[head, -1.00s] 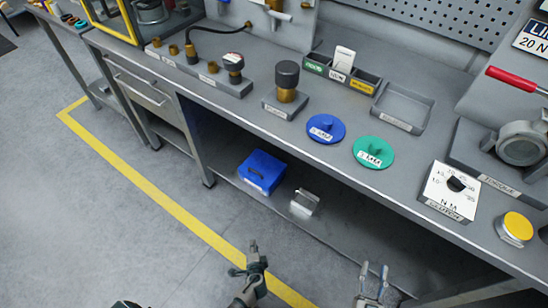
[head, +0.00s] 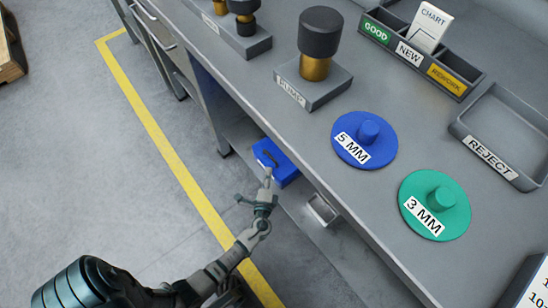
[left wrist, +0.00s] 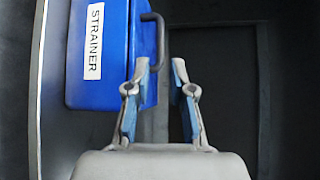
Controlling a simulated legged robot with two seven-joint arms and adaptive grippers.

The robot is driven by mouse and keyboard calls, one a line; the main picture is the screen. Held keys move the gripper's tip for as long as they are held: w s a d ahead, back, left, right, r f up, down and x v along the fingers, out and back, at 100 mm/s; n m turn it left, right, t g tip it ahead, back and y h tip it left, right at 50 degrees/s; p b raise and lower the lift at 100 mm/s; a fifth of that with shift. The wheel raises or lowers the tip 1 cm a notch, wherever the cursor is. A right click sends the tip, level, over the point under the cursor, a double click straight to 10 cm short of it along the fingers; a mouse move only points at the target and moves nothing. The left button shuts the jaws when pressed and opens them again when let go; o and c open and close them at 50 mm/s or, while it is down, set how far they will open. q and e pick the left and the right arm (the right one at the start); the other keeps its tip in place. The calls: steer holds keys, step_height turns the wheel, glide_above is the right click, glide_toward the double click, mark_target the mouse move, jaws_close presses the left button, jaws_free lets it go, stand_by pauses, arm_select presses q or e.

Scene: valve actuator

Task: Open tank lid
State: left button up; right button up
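A blue box (head: 284,172) with a dark handle (head: 267,157) sits on the shelf under the bench. In the left wrist view the blue box (left wrist: 100,45) carries a STRAINER label, and its grey handle (left wrist: 160,45) sticks out from its right side. I cannot tell whether this box is the tank. My left gripper (head: 263,188) is in front of the box. In the left wrist view my left gripper (left wrist: 160,66) is open, with its fingertips close to the lower end of the handle; contact is not clear. My right gripper is not in view.
The bench above holds a pump (head: 318,50) on a block, a blue 5 MM disc (head: 380,150), a green 3 MM disc (head: 455,215) and a reject tray (head: 463,128). The bench edge overhangs the shelf. A small metallic item (head: 322,210) lies right of the box.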

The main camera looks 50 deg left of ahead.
mark_target(270, 162)
arm_select(q)
steer(key=x, duration=0.2)
steer(key=b+x, duration=0.1)
steer(key=x, duration=0.4)
steer(key=shift+a+f+b, duration=0.35)
steer(key=shift+a+b, duration=0.05)
steer(key=shift+a, duration=0.05)
steer(key=shift+w+r, duration=0.25)
steer(key=shift+w, duration=0.05)
jaws_close()
